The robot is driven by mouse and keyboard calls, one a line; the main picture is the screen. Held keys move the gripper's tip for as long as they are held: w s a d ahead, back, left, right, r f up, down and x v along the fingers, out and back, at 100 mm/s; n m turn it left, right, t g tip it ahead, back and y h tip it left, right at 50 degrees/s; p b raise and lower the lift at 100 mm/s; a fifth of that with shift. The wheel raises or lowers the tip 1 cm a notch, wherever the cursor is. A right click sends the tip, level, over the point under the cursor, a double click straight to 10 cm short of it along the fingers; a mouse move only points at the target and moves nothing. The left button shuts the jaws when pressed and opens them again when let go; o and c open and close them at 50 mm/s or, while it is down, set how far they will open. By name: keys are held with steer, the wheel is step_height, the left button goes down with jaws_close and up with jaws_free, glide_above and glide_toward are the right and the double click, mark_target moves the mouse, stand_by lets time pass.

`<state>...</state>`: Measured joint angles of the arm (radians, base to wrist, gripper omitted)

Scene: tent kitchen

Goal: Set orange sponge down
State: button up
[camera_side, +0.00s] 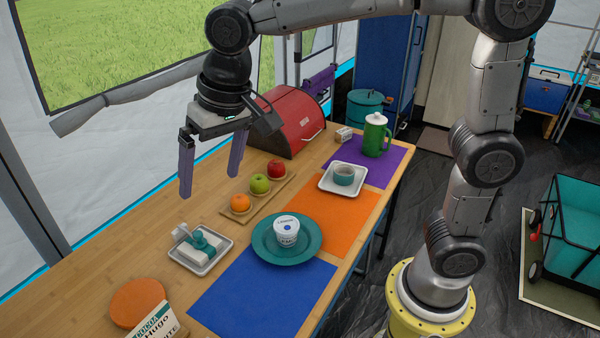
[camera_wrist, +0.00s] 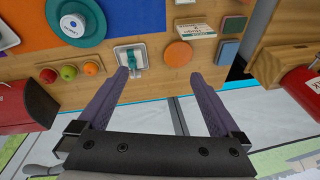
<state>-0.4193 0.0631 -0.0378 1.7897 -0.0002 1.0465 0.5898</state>
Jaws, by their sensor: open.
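A small tray (camera_side: 215,262) holds a white block with a teal part. A fruit board (camera_side: 265,203), a teal plate (camera_side: 262,250) and a red bread box (camera_side: 290,120) stand further along.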

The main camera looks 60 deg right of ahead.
steer(key=s+d+f+n+t+h, duration=0.1)
steer(key=s+d+f, duration=0.3)
steer(key=s+d, duration=1.2)
steer(key=s+n+t, duration=0.1)
steer(key=s, duration=0.2)
steer(key=shift+s+f+t, duration=0.15)
steer(key=shift+s+t, duration=0.15)
steer(key=shift+s, duration=0.05)
